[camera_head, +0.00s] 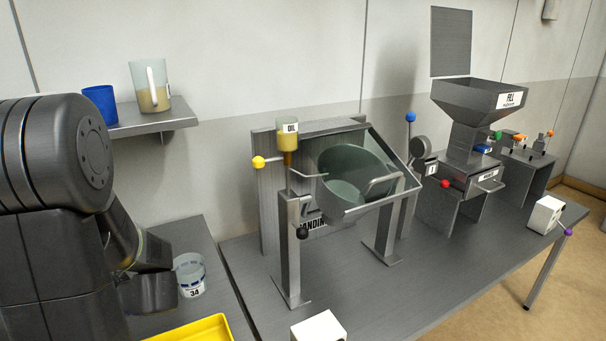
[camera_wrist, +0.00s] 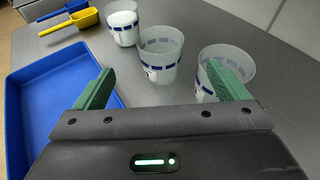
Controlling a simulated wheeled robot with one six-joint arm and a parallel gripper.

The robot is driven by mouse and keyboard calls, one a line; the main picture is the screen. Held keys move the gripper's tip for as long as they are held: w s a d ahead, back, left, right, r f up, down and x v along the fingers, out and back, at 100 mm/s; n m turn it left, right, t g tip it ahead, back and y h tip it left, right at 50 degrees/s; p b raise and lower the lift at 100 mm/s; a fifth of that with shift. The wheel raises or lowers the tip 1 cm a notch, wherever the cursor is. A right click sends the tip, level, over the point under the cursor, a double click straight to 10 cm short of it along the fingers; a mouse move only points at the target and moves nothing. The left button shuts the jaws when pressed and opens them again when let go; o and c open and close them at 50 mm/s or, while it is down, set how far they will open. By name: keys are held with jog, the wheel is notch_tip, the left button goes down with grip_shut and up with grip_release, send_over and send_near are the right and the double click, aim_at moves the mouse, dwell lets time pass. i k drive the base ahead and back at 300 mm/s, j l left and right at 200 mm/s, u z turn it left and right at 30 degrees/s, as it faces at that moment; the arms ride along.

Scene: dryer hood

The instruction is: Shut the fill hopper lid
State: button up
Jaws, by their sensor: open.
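The fill hopper (camera_head: 487,101) stands at the back right in the head view, a dark metal funnel with a label reading FILL. Its lid (camera_head: 451,42) is a flat grey plate standing upright above the hopper's back edge, so the hopper is open. My gripper (camera_wrist: 163,88) shows in the wrist view with its green-padded fingers apart and nothing between them. It points toward several clear cups, far from the hopper. In the head view my arm is at the left, and the fingers cannot be made out.
In the wrist view, a blue tray (camera_wrist: 50,125) lies left of a cup (camera_wrist: 160,55). In the head view, a tilted clear drum (camera_head: 355,175) and an oil cup (camera_head: 288,135) stand between my arm and the hopper. White boxes (camera_head: 545,214) stand along the front edge.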

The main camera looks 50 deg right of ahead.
aim_at(451, 40)
jog(key=z, duration=2.9)
